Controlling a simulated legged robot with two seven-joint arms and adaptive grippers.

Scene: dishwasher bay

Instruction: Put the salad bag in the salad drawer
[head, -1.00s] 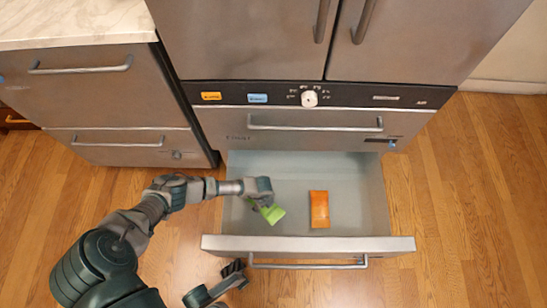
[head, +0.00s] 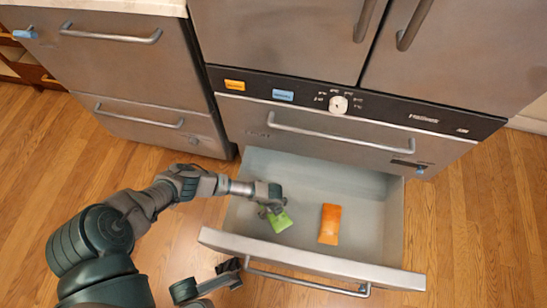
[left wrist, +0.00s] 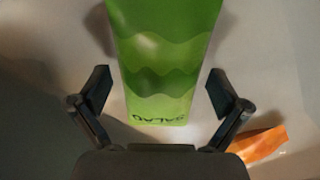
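The green salad bag (head: 281,222), with "SALAD" printed on it, is inside the open drawer (head: 310,250), at its left side. It also shows in the left wrist view (left wrist: 165,65). My left gripper (head: 268,207) is over the drawer beside the bag. In the left wrist view its two fingers (left wrist: 160,92) are spread, with a gap on each side of the bag. Whether the bag lies flat on the drawer floor is hard to tell. My right gripper (head: 232,271) is by the left end of the drawer handle; its fingers are too small to read.
An orange packet (head: 330,224) lies in the drawer right of the salad bag. A closed drawer (head: 340,135) with a long handle is above. A cabinet (head: 120,80) stands at the left. Drawer floor is free at the right and back.

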